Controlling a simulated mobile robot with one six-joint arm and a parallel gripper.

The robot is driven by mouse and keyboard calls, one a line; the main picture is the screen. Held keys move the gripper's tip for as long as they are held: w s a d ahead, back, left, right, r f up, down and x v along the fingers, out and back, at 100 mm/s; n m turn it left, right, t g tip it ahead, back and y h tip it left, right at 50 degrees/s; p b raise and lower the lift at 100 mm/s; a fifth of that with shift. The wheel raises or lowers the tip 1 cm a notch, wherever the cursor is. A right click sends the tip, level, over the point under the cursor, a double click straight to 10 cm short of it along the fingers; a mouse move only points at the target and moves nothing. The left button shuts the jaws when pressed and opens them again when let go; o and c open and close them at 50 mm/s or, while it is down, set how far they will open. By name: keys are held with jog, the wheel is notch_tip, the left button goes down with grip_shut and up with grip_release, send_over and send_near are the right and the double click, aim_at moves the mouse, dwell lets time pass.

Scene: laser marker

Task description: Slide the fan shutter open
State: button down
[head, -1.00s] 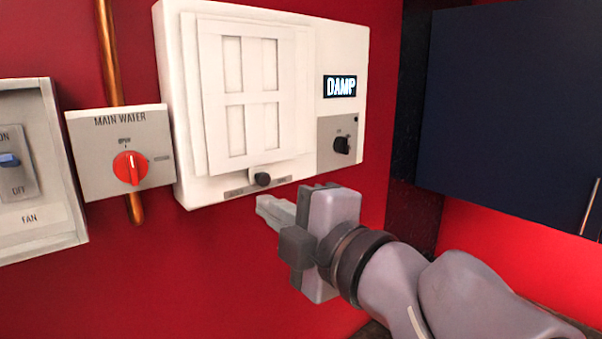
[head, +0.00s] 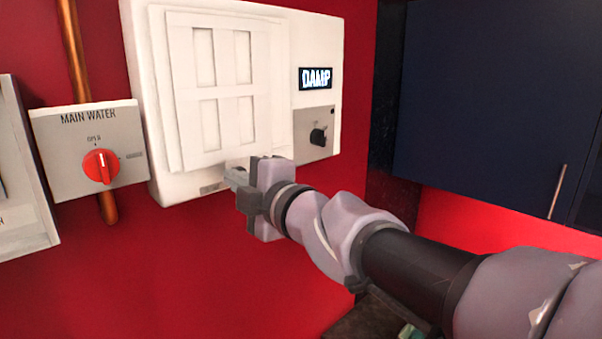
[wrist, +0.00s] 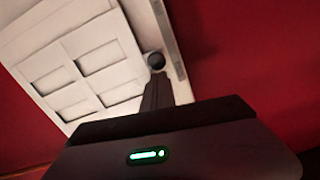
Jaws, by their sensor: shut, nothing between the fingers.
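The fan shutter (head: 220,85) is a white panel with four slots in a frame, on a white wall unit (head: 310,40). It also shows in the wrist view (wrist: 85,65). Its dark round slider knob (wrist: 156,61) sits at the unit's lower edge in the wrist view; in the head view my gripper hides it. My gripper (head: 232,178) is shut and empty, its fingertips at the unit's lower edge. In the wrist view the closed fingertips (wrist: 156,80) are right at the knob; whether they touch it I cannot tell.
A main water switch with a red knob (head: 101,166) is left of the unit, by a copper pipe (head: 75,50). A lit DAMP display (head: 315,78) and a black dial (head: 318,136) are on the unit's right. A dark blue cabinet (head: 480,90) stands further right.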

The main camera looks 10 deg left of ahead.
jog(key=shift+a, duration=0.1)
jog(key=w+d+p, duration=0.1)
jog(key=w+d, duration=0.1)
jog(key=w, duration=0.1)
jog(key=shift+d, duration=0.35)
